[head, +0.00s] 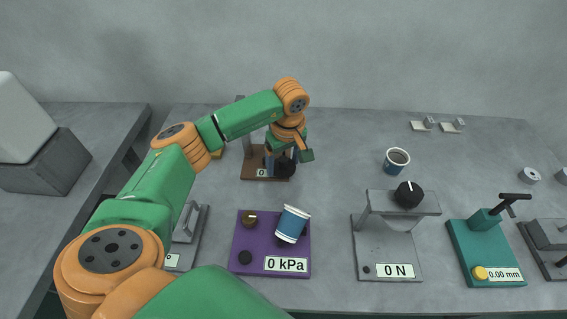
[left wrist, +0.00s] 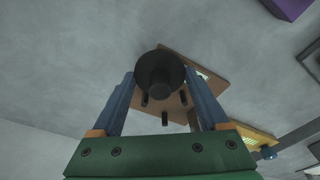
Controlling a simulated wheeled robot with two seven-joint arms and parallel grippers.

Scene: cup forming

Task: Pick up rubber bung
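The rubber bung looks to be the black round piece (head: 285,170) at a small brown stand (head: 252,174) marked 0, towards the back of the table. In the left wrist view the bung (left wrist: 160,68) is a black disc with a narrower knob. My left gripper (head: 282,160) points down over it. In the left wrist view the gripper's blue fingers (left wrist: 160,88) stand apart, one on each side of the bung, with their tips close to its rim. I see no clear contact. My right gripper is not in view.
A blue-and-white cup (head: 292,223) lies tilted on a purple 0 kPa plate (head: 245,228). A dark-filled cup (head: 396,160) stands right of the stand. A grey 0 N press (head: 366,240) and a teal 0.00 mm gauge (head: 468,250) stand front right. Table between stand and cup is clear.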

